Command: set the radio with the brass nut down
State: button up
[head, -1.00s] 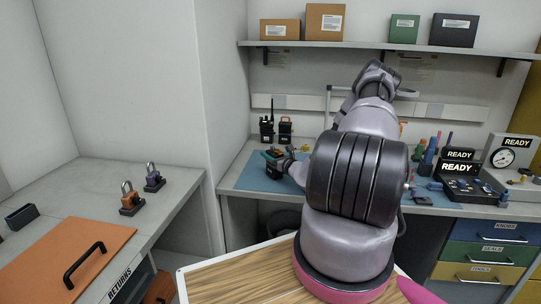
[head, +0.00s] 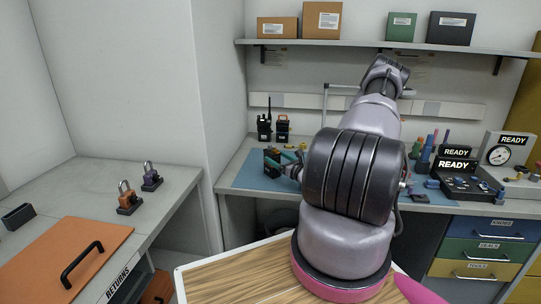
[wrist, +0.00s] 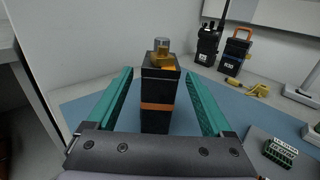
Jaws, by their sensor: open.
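The radio with the brass nut (wrist: 158,110) is a dark upright block with an orange band and a brass piece on top. In the wrist view it stands over the blue mat (wrist: 90,108), between my fingers; its foot is at the edge of my gripper's palm, so its contact with the mat is hard to see. My gripper (wrist: 159,76) is open, its teal fingers on either side of the radio with visible gaps. In the head view the radio (head: 270,160) shows small and dark on the mat (head: 247,178), with my gripper (head: 287,161) at its right.
Two other radios, one black (wrist: 207,44) and one with an orange handle (wrist: 236,52), stand behind at the wall. A small yellow piece (wrist: 258,90) lies near them. A grey tray (wrist: 290,150) is at the right. A shelf (head: 370,47) hangs above the bench.

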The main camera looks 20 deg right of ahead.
jog(key=s, duration=0.3)
jog(key=s+d, duration=0.1)
jog(key=s, duration=0.1)
jog(key=s+a+r+n+g+y, duration=0.2)
jog(key=a+r+n+g+y, duration=0.3)
jog(key=a+r+n, duration=0.4)
jog(key=s+a+r+n+g+y, duration=0.2)
jog(key=a+r+n+g+y, duration=0.45)
jog(key=r, duration=0.45)
jog(key=s+a+r+n+g+h, duration=0.4)
jog(key=s+a+r+n, duration=0.3)
jog(key=s+a, duration=0.15)
jog(key=s+d+r+n+t+h, duration=0.2)
jog(key=s+r+n+h, duration=0.1)
jog(key=s+r, duration=0.4)
jog(key=s+d+r+n+t+h, duration=0.2)
jog(key=s+r+n+t+h, duration=0.1)
jog(key=s+r+h, duration=0.3)
jog(key=shift+s+r+n, duration=0.35)
jog(key=shift+n, duration=0.2)
